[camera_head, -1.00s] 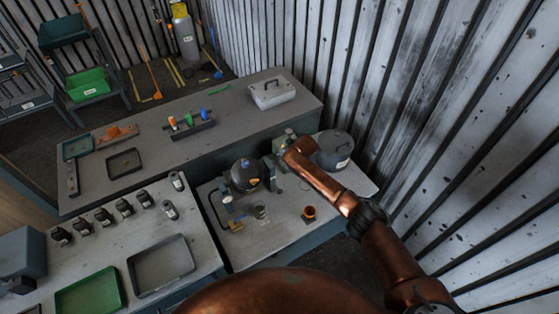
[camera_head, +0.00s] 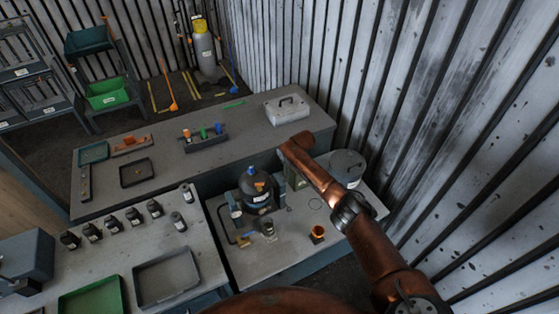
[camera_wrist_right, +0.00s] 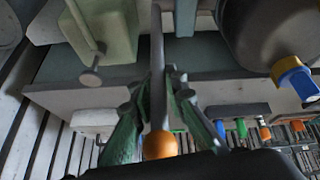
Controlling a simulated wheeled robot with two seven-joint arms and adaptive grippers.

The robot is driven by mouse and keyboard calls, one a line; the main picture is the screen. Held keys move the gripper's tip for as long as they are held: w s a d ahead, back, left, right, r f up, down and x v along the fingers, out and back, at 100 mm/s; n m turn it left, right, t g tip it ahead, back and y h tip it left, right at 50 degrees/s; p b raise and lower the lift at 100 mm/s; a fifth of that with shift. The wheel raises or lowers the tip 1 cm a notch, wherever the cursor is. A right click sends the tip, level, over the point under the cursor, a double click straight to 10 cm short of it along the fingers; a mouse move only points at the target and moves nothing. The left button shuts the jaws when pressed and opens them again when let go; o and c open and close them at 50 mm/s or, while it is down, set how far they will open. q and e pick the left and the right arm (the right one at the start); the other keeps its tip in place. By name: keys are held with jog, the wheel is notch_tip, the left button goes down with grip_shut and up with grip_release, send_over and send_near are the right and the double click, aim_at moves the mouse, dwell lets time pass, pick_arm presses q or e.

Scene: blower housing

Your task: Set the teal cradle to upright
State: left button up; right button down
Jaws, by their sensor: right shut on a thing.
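The dark round housing (camera_head: 257,196) sits in its stand on the right-hand bench, with a blue part on top; it also fills the upper right of the wrist view (camera_wrist_right: 262,32), with a blue and yellow knob on it. A teal piece (camera_wrist_right: 186,18), which appears to be part of the cradle, shows beside the housing. My right gripper (camera_wrist_right: 157,100) has green fingers shut on a grey bar with an orange ball end (camera_wrist_right: 160,146). In the head view my right wrist hides the gripper. My left gripper is out of view.
A pale green box (camera_wrist_right: 105,28) stands close beside the bar. A grey canister (camera_head: 347,168) and an orange cup (camera_head: 317,234) share the bench. The rear bench (camera_head: 230,165) holds a rack of coloured pieces (camera_head: 204,138) and a grey case (camera_head: 287,108). A corrugated wall is right.

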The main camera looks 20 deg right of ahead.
jog(key=shift+w+d+r, duration=0.1)
jog(key=shift+w+d, duration=0.05)
jog(key=shift+d, duration=0.1)
dwell(0.4)
jog(key=c, duration=2)
grip_release()
jog(key=shift+f, duration=0.2)
jog(key=shift+o, duration=0.2)
jog(key=a+v, duration=0.1)
jog(key=v, duration=1.1)
jog(key=shift+d, duration=0.4)
jog(key=shift+r, duration=0.1)
